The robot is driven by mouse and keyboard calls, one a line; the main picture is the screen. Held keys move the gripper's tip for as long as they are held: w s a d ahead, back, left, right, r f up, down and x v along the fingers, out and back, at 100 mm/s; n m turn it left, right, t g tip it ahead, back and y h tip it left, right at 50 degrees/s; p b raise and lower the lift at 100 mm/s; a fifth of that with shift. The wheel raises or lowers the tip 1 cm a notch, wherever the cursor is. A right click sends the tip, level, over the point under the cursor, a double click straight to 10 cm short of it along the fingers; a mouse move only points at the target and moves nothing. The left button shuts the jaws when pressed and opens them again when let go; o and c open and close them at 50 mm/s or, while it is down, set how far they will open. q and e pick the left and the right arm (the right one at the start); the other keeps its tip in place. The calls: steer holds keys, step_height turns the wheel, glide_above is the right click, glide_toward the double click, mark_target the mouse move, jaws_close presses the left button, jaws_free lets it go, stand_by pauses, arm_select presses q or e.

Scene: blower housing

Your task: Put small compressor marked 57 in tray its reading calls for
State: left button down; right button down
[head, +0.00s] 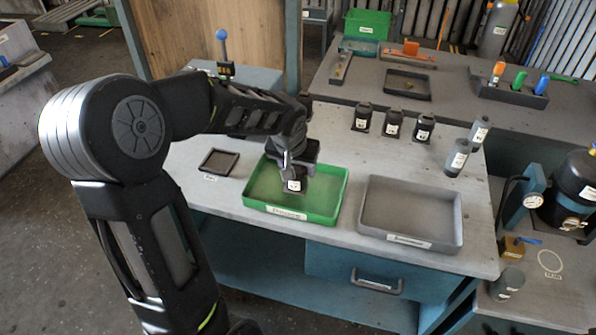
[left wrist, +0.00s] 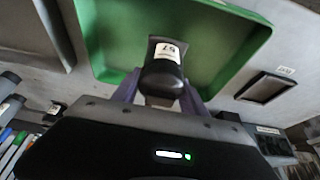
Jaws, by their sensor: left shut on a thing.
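The small black compressor (head: 294,186) with a white label is in my left gripper (head: 291,170), over the green tray (head: 338,195). In the left wrist view the compressor (left wrist: 163,70) sits between the fingers, and its label appears to read 57. The green tray (left wrist: 262,45) lies behind it there. I cannot tell whether the compressor touches the tray floor. A grey tray (head: 410,210) stands right of the green one. Both trays look otherwise empty; their front labels are too small to read. My right gripper is not in view.
Three similar black compressors (head: 392,124) stand behind the trays, with grey cylinders (head: 458,158) to their right. A small dark tray (head: 219,162) lies left of the green tray. A black tank with a gauge (head: 571,224) stands far right; its reading is illegible.

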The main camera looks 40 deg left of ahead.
arm_select(q)
steer(key=shift+f, duration=0.9)
steer(key=shift+f, duration=0.15)
steer(key=c, duration=0.6)
jaws_free()
steer(key=shift+r, duration=0.3)
steer(key=v, duration=1.1)
steer(key=shift+s+d+r+b, duration=0.1)
steer(key=shift+s+r+b, duration=0.15)
steer(key=shift+b, duration=0.15)
